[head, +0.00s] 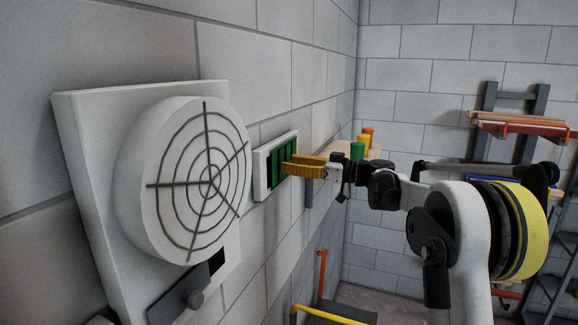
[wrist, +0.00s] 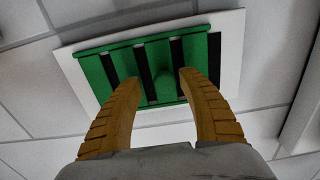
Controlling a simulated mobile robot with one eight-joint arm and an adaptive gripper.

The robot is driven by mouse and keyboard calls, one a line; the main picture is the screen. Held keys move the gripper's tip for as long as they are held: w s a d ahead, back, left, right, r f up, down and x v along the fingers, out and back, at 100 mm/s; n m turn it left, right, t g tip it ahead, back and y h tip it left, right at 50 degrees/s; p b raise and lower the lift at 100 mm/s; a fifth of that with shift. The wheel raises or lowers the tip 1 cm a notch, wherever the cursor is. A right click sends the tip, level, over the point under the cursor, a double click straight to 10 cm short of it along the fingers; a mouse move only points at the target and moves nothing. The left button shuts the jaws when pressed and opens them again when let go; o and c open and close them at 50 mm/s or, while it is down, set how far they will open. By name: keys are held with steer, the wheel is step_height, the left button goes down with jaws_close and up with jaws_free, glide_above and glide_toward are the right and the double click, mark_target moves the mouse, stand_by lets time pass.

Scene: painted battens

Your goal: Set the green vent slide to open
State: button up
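The green vent slide (head: 279,165) sits in a white frame (head: 262,175) on the block wall. In the wrist view the slide (wrist: 95,77) has upright green slats with dark gaps between them, and a green knob (wrist: 166,84) stands out near its middle. My gripper (head: 289,166) reaches the vent from the right with its yellow fingers. In the wrist view my gripper (wrist: 158,80) is open, with one finger on each side of the knob. The right fingertip is close to the knob; a gap shows at the left. Whether either finger touches the slide I cannot tell.
A large round white grille (head: 190,180) on a panel juts out left of the vent. A wooden shelf (head: 340,151) with green, yellow and orange cylinders lies beyond my gripper. A yellow rail (head: 335,315) is below. A rack (head: 515,128) stands at the right wall.

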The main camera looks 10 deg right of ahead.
steer(key=shift+a, duration=0.25)
steer(key=v, duration=1.2)
steer(key=shift+d, duration=0.15)
